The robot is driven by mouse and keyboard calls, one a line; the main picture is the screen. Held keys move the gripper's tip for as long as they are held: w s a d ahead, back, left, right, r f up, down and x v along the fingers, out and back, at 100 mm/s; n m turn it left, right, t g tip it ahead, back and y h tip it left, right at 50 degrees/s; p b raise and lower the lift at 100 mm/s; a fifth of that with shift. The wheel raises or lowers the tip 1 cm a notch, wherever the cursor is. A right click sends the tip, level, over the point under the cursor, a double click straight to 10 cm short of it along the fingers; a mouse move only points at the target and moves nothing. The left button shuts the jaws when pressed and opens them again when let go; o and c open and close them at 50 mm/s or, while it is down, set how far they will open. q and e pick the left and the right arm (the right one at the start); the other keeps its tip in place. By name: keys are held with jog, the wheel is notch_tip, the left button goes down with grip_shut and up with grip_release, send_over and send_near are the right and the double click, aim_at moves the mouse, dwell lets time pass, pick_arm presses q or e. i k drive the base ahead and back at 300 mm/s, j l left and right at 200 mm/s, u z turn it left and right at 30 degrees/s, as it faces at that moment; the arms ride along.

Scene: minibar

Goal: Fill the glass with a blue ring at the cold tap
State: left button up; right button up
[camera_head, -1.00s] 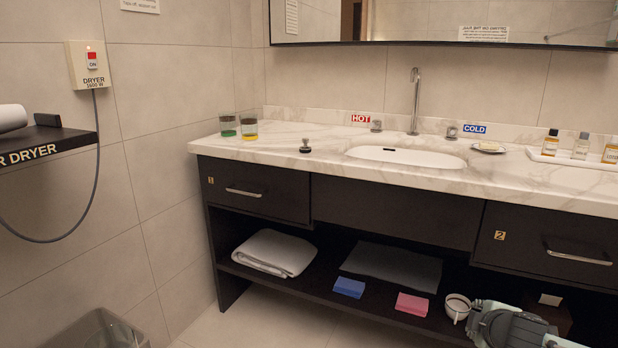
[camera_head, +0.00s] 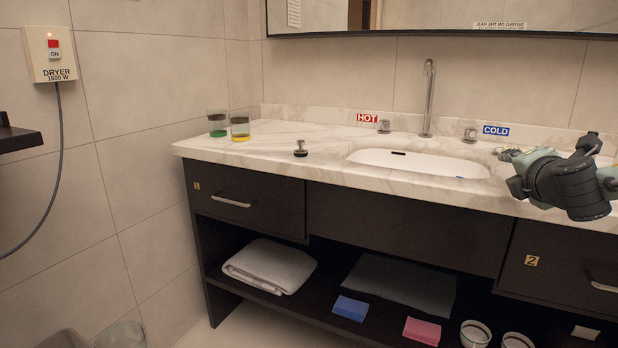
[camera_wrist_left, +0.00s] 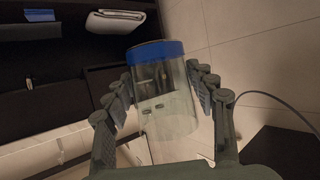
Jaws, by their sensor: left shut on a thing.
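The clear glass with a blue ring (camera_wrist_left: 160,110) shows in the left wrist view, between the fingers of my left gripper (camera_wrist_left: 163,84), which is shut on it. The blue ring is at the upper end of the glass in that view. The cold tap knob (camera_head: 470,135) is beside the blue COLD label, right of the tall spout (camera_head: 428,100). The white basin (camera_head: 420,162) lies below the spout. My right gripper (camera_head: 545,180) is over the counter, right of the basin and near the cold knob. Its finger opening is unclear.
Glasses with a green ring (camera_head: 217,125) and a yellow ring (camera_head: 240,127) stand at the counter's left end. A dark stopper (camera_head: 300,149) stands left of the basin. The hot knob (camera_head: 384,126) is left of the spout. Folded towels and white cups (camera_head: 475,334) are on the lower shelf.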

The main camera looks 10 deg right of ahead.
aim_at(471, 135)
jog(key=i+l, duration=1.25)
jog(key=l+u, duration=0.05)
jog(key=l, duration=0.05)
